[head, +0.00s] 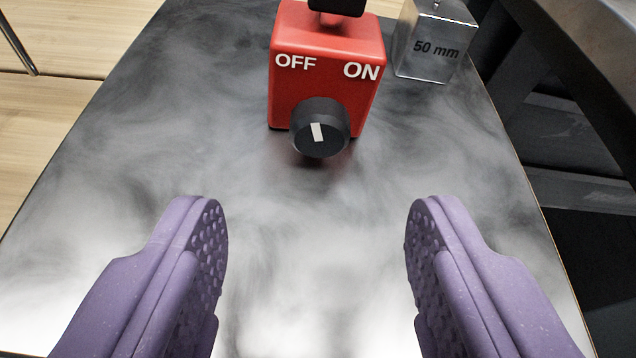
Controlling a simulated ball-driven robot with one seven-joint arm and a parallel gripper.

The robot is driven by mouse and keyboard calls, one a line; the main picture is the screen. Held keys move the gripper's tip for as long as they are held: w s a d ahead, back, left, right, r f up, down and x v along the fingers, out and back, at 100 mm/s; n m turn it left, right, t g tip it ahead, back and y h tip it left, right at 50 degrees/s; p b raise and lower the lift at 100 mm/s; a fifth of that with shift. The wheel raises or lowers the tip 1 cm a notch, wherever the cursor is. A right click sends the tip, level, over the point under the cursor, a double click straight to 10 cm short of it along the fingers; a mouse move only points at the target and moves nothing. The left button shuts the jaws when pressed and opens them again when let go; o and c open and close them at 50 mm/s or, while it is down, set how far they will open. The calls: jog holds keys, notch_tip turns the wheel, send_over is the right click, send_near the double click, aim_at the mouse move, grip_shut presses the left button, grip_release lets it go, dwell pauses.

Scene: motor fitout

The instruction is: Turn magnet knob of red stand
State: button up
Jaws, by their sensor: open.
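The red stand (327,75) is a red block near the top middle of the head view, with white OFF and ON labels on its front. Its black magnet knob (320,130) sticks out from the lower front face. A white mark on the knob points upward and slightly left, between the labels. A black part on top of the stand is cut off by the frame edge. My gripper (315,225) is open and empty, its two purple padded fingers wide apart. The fingertips are nearer to me than the knob, one to each side of it, and touch nothing.
The stand rests on a grey, cloudy-patterned metal plate (300,270). A silver block marked 50 mm (434,45) stands close to the right of the stand. Wooden boards (50,100) lie at the left; dark structures are at the right. The plate between fingers and knob is clear.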

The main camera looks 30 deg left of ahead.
aim_at(321, 137)
jog(key=shift+w+a+f+m, duration=0.15)
jog(key=shift+w+f+m, duration=0.1)
jog(key=shift+w+m, duration=0.05)
jog(key=b+x, duration=0.2)
jog(key=x, duration=0.5)
jog(key=shift+r+b, duration=0.15)
jog(key=shift+b, duration=0.25)
jog(key=shift+c, duration=0.2)
